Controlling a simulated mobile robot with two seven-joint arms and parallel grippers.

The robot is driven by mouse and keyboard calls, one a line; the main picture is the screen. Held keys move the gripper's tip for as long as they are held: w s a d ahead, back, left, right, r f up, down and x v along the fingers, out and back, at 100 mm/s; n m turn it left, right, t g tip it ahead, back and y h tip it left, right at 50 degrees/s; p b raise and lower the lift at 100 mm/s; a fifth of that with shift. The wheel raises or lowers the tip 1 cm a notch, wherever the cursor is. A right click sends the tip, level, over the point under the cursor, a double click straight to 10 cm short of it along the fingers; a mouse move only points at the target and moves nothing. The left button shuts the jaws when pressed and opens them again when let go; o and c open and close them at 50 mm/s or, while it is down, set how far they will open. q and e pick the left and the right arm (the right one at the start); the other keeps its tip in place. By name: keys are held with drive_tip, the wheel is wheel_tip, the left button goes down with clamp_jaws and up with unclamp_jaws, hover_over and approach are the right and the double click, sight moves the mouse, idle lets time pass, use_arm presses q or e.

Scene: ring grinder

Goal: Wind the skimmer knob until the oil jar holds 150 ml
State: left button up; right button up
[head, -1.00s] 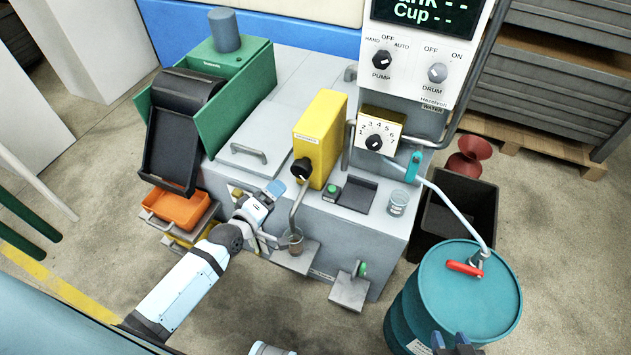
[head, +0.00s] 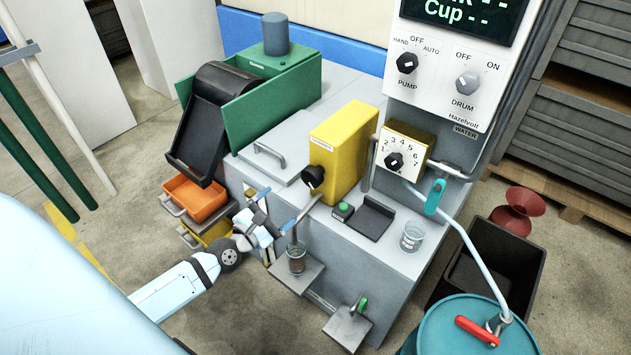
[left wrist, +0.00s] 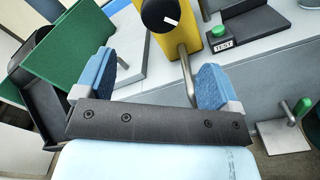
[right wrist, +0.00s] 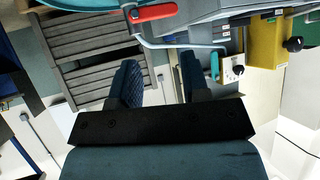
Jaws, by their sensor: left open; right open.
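The skimmer knob (head: 313,177) is black and sits on the front of the yellow skimmer box (head: 342,140). The knob also shows in the left wrist view (left wrist: 160,14), at the top edge with a white mark. The oil jar (head: 297,258), small and clear with dark brown contents, stands on a shelf under the skimmer's spout; its level is too small to read. My left gripper (head: 266,222) is open and empty, in front of and below the knob, left of the spout. My right gripper (right wrist: 158,78) is open and empty in the right wrist view, away from the skimmer.
A green TEST button (head: 343,210), a glass cup (head: 411,236) and a numbered dial (head: 394,160) are right of the skimmer. Orange (head: 195,199) and yellow trays lie left. A teal drum (head: 440,330) and black bin (head: 495,265) stand right.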

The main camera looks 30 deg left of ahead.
sight(307, 181)
use_arm(q)
drive_tip(key=w, duration=0.8)
drive_tip(key=w+d, duration=0.1)
drive_tip(key=w, duration=0.4)
drive_tip(key=c, duration=0.9)
